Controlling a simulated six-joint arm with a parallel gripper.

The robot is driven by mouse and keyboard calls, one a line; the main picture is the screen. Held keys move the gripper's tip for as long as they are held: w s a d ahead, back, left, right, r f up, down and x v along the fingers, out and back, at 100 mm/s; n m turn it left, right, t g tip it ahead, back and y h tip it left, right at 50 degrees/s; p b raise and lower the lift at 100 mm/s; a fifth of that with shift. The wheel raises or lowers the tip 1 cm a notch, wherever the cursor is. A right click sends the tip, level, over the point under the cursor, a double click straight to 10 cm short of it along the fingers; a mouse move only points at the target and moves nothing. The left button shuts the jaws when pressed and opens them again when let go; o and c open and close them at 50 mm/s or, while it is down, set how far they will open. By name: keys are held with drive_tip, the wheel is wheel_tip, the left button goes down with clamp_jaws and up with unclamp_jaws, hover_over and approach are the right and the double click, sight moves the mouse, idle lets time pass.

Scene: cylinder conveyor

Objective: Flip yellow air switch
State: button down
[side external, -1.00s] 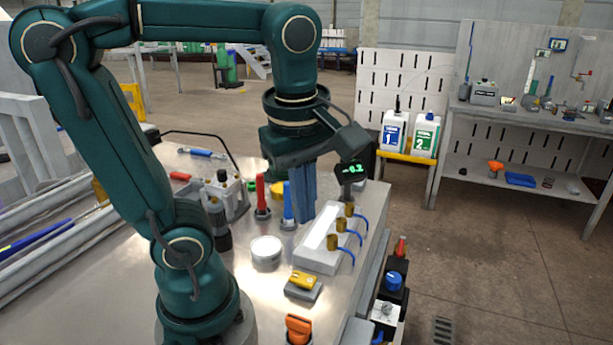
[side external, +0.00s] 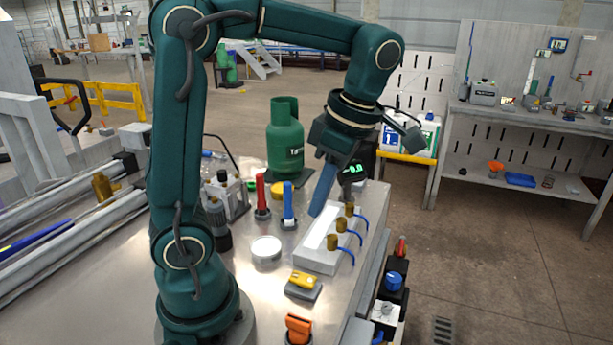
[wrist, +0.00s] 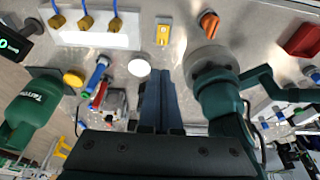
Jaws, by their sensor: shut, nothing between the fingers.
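The yellow air switch (side external: 303,281) is a small yellow lever on a grey base, on the metal table's front part. It also shows in the wrist view (wrist: 163,33), near the top middle. My gripper (side external: 316,212) is shut and empty. Its blue fingers tilt down and to the left, above the white block with brass valves, behind the switch and apart from it. In the wrist view my gripper (wrist: 156,76) points up the picture toward the switch, with a clear gap between them.
A white block with several brass valves and blue handles (side external: 341,226) stands behind the switch. A round white disc (side external: 266,250), a blue-handled valve (side external: 288,202) and a red-handled valve (side external: 261,190) are to its left. An orange switch (side external: 298,328) lies in front. A green cylinder (side external: 285,148) stands behind.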

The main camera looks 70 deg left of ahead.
approach(299, 275)
drive_tip(key=x, duration=0.5)
drive_tip(key=shift+s+a+f, duration=0.15)
drive_tip(key=shift+s+a, duration=0.2)
drive_tip(key=shift+f, duration=0.6)
drive_tip(key=shift+f+h, duration=0.15)
drive_tip(key=shift+h, duration=0.15)
drive_tip(key=shift+w+d, duration=0.55)
drive_tip(key=shift+d, duration=0.05)
drive_tip(key=w+d+v, duration=0.1)
drive_tip(key=v, duration=1.2)
drive_tip(key=shift+d, duration=0.35)
